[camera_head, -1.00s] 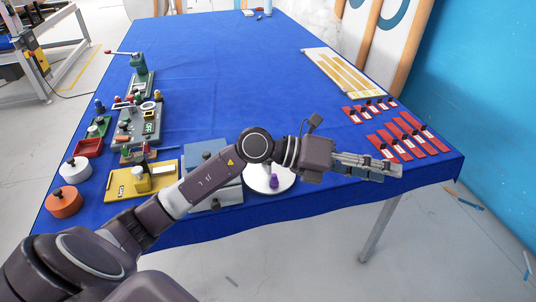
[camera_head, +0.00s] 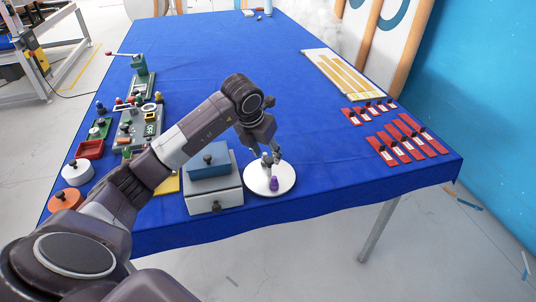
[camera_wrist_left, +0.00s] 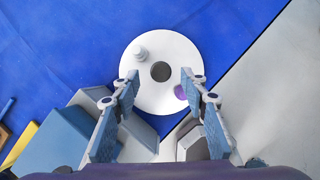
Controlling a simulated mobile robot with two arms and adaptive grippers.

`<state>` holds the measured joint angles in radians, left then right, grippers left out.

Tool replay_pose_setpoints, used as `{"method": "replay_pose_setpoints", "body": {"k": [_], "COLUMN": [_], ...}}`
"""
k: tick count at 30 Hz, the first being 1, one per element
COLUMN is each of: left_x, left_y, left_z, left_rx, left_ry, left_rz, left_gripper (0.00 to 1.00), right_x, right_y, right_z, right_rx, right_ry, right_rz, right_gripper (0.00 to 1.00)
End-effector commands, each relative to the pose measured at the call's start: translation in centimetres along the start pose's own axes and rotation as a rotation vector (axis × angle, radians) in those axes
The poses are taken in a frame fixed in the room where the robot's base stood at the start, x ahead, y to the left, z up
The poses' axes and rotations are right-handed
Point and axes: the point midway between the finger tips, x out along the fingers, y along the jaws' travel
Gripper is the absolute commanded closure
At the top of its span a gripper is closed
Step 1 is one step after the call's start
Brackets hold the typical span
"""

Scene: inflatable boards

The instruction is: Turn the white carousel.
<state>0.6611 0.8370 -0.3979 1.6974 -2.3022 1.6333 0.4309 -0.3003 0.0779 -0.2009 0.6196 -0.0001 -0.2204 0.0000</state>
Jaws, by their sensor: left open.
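The white carousel (camera_head: 286,184) is a round disc on the blue table, near its front edge. In the left wrist view the carousel (camera_wrist_left: 160,45) has a dark round centre, a small white peg (camera_wrist_left: 140,53) at its upper left and a purple piece (camera_wrist_left: 181,92) at its lower right. The purple piece also shows in the head view (camera_head: 274,184). My left gripper (camera_head: 271,160) points down over the carousel. In the left wrist view its fingers (camera_wrist_left: 160,75) are apart and empty, one on each side of the dark centre. My right gripper is not in view.
A grey box with a drawer (camera_head: 215,196) and a blue box (camera_head: 209,162) stand just left of the carousel. Red pieces (camera_head: 402,140) lie at the right and a yellow board (camera_head: 340,75) behind them. The middle of the table is clear.

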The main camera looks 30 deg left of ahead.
Motion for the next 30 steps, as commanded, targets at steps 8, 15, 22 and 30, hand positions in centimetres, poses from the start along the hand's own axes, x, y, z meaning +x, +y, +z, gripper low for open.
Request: {"method": "replay_pose_setpoints", "body": {"k": [8,15,22,30], "left_x": [2.4,2.5,2.5,2.4], "left_y": [-0.1,-0.1,-0.1,-0.1], "left_z": [0.0,0.0,0.0,0.0], "left_rx": [0.0,0.001,0.001,0.001], "left_ry": [0.0,-0.001,-0.001,-0.001], "left_rz": [-0.002,-0.002,-0.002,-0.002], "left_gripper": [0.6,0.6,0.85,1.0], "right_x": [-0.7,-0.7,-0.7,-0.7], "right_y": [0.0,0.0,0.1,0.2], "right_z": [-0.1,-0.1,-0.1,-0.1], "right_rx": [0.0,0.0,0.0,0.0], "right_ry": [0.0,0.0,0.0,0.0], "right_rz": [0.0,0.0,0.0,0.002], "right_gripper": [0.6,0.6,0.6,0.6]}}
